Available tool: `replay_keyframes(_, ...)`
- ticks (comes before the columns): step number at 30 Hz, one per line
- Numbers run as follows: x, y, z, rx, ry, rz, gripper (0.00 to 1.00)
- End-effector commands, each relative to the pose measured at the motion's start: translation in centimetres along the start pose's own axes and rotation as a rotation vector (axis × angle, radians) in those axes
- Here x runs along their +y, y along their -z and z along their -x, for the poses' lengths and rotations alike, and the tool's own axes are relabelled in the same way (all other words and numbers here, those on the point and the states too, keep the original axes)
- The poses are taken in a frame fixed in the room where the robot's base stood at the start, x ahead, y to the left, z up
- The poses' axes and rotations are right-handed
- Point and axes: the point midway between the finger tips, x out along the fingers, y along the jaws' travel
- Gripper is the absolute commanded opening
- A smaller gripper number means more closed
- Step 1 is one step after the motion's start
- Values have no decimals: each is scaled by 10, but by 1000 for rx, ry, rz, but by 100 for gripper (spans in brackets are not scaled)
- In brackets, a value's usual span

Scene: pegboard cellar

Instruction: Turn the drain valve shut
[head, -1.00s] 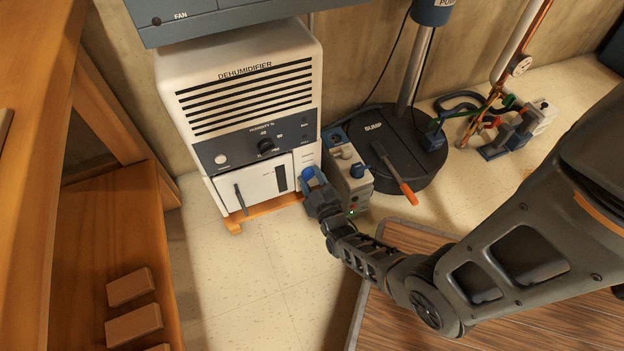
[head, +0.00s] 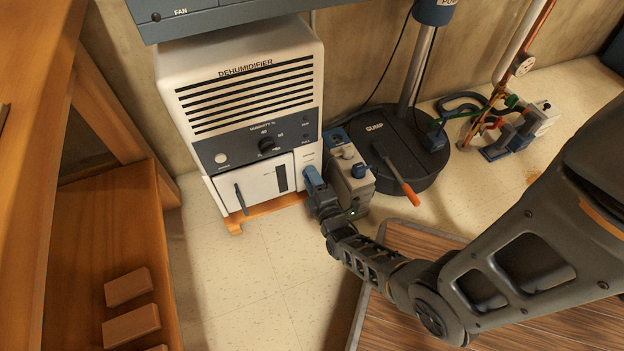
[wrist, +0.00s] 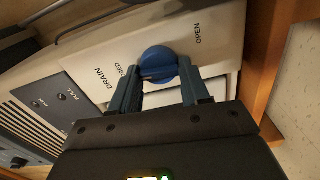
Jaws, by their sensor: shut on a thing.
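The drain valve is a round blue knob (wrist: 159,58) on the dehumidifier's pale panel, seen in the wrist view. The word DRAIN is printed to its left, a partly covered label ending in "SED" close beside it, and OPEN to its right. My gripper (wrist: 158,65) is shut on the knob, one blue finger on each side. In the head view my gripper (head: 314,183) is at the lower right of the white dehumidifier (head: 245,60). There it hides the knob. I cannot tell exactly where the knob points.
A grey boxed unit (head: 350,178) stands close to the right of my gripper. Behind it are the black sump lid (head: 375,130) and an orange-handled lever (head: 407,192). A wooden shelf (head: 110,230) with several blocks is at the left. The tiled floor in front is clear.

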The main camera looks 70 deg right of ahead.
Motion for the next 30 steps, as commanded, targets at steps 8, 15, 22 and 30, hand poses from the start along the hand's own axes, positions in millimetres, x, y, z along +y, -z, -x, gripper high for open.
replay_keyframes(8,-2,0,1,0,4,103,16)
replay_keyframes(15,-2,0,1,0,4,130,16)
replay_keyframes(22,-2,0,1,0,4,131,16)
replay_keyframes(30,-2,0,1,0,3,130,55)
